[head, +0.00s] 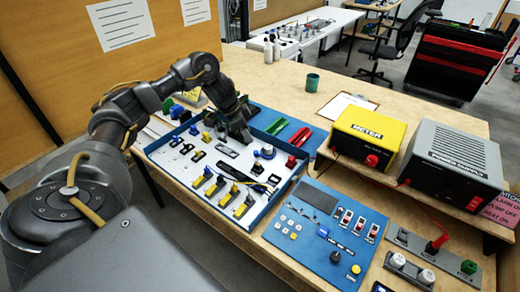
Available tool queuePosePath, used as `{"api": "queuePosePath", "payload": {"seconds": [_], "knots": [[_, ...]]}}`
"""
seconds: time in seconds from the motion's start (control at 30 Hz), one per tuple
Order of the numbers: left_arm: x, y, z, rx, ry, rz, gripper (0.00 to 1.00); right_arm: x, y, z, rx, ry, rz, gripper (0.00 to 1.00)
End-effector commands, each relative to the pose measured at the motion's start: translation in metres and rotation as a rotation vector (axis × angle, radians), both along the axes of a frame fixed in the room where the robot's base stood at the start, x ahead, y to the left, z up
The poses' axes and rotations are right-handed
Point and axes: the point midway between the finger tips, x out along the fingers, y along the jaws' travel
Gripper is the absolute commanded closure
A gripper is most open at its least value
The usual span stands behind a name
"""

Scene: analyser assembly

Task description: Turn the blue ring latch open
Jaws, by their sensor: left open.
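A part with a blue ring around a pale round body, which looks like the blue ring latch (265,152), sits on the white panel of the blue-edged tray (222,222). It is small, so I cannot tell how far its ring is turned. My left gripper (246,141) points down over the tray, just left of and behind the ring part. It is open; its fingertips are dark and small, and I see nothing held between them. I cannot tell whether they touch the panel. My right gripper is not in view.
A blue control panel (300,240) lies in front right. A yellow meter (368,130) and grey power supply (452,160) stand right. A clipboard (345,105) and green cup (312,82) are behind.

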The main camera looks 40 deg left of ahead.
Motion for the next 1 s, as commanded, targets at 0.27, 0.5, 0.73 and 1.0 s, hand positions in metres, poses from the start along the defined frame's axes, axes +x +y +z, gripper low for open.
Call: {"api": "queuePosePath", "payload": {"seconds": [0.27,0.5,0.73,1.0], "knots": [[-0.007,0.018,-0.002,-0.021,0.042,0.056,0.59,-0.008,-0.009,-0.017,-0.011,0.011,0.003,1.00],[0.000,0.011,-0.025,-0.022,0.044,0.052,0.59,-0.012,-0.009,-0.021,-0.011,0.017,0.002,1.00],[0.013,0.001,-0.064,-0.021,0.043,0.054,0.59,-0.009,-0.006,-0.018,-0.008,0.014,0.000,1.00],[0.024,-0.006,-0.095,-0.021,0.039,0.053,0.59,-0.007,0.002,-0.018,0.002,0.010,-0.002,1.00]]}}
